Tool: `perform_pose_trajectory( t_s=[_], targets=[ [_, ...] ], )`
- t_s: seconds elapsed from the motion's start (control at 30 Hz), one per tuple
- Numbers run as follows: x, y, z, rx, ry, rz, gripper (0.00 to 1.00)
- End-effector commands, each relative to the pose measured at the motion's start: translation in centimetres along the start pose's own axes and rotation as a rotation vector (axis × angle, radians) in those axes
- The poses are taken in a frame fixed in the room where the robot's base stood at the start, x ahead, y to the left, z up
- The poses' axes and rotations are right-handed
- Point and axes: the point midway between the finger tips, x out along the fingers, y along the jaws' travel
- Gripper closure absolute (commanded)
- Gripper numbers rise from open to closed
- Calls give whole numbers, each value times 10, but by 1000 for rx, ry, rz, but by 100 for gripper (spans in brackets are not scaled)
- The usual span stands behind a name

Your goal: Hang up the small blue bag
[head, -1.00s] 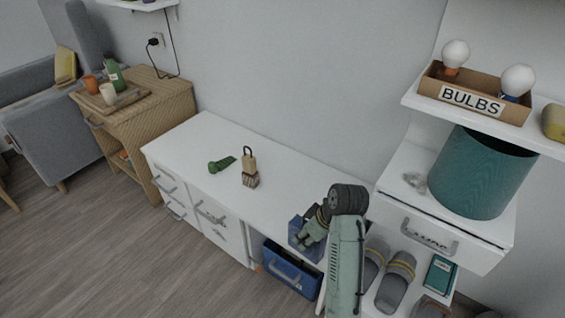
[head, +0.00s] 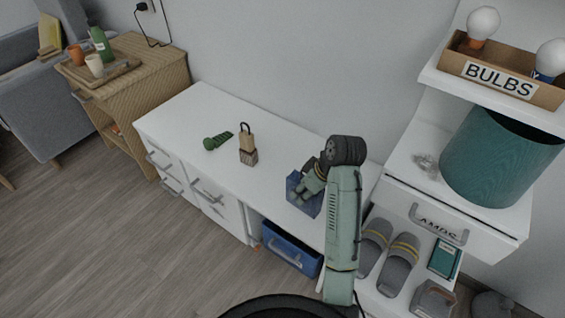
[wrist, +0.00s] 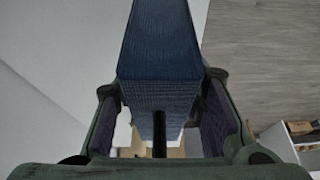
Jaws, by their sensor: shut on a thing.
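The small blue bag (head: 298,205) hangs in front of the right part of the white bench, partly hidden by my gripper and arm in the head view. In the wrist view the blue bag (wrist: 160,55) fills the upper middle, with a thin dark bar below it. My gripper (head: 308,190) is shut on the bag. Its fingers (wrist: 159,125) stand on either side of it in the wrist view. The exact contact is hard to see. I cannot make out a hook in these frames.
A blue bin (head: 291,254) sits below. At right are a teal basket (head: 500,160), a bulbs box (head: 500,75) and grey slippers (head: 398,265). The bench's left part is mostly clear.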

Motion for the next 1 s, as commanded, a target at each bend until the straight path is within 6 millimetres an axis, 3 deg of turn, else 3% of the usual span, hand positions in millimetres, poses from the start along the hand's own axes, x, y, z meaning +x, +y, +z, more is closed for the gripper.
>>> perform_pose_trajectory(
  t_s=[0.3,0.43,0.77,1.0],
  targets=[
    [33,32,-69,-3,-3,-1,94],
    [45,42,-89,-2,-1,0,94],
    [62,56,-117,-1,-1,-1,94],
    [89,55,-103,1,1,0,94]
  ],
)
